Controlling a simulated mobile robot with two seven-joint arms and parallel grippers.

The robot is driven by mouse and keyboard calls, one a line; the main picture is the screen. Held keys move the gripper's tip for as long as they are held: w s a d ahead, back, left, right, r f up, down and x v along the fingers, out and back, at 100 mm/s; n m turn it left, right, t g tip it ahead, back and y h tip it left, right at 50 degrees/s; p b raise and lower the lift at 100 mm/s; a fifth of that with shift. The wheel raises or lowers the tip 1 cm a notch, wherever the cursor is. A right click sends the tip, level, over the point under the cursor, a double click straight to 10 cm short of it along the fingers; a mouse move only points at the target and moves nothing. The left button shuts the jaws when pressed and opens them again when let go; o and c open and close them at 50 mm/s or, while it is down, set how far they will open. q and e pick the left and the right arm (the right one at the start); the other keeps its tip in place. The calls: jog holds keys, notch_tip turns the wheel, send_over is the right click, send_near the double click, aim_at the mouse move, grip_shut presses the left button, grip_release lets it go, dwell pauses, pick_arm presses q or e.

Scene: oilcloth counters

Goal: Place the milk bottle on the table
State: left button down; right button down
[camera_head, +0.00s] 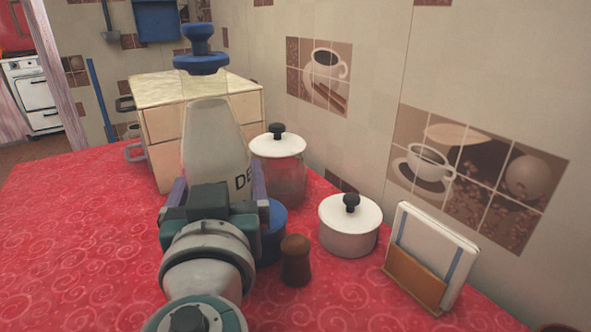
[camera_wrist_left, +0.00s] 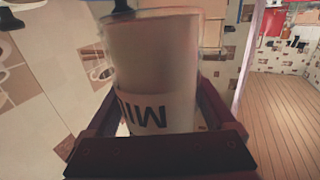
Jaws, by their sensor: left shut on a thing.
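The milk bottle (camera_head: 213,140) is pale, with a narrowing neck and dark letters on its side. My left gripper (camera_head: 212,192) is shut on its lower part and holds it upright in the head view. In the left wrist view, the bottle (camera_wrist_left: 153,75) fills the middle between the fingers, with its lettering upside down. The table (camera_head: 75,235) has a red patterned oilcloth. The gripper hides the bottle's base, so I cannot tell whether it touches the cloth. My right gripper is not in view.
Behind the bottle stands a cream box (camera_head: 160,95). To its right are a white-lidded canister (camera_head: 278,150), a blue pot (camera_head: 272,225), a white pot (camera_head: 350,228), a brown shaker (camera_head: 295,262) and a napkin holder (camera_head: 415,275). The cloth at left is clear.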

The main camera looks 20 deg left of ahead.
pick_arm(q)
jog(key=shift+f, duration=0.75)
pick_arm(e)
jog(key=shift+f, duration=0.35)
pick_arm(q)
jog(key=shift+f+b, duration=0.2)
jog(key=shift+b, duration=0.2)
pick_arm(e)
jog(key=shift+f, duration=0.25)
pick_arm(q)
jog(key=shift+c, duration=0.8)
grip_release()
jog(key=shift+f, duration=0.2)
jog(key=shift+o, duration=0.8)
jog(key=shift+r, duration=0.1)
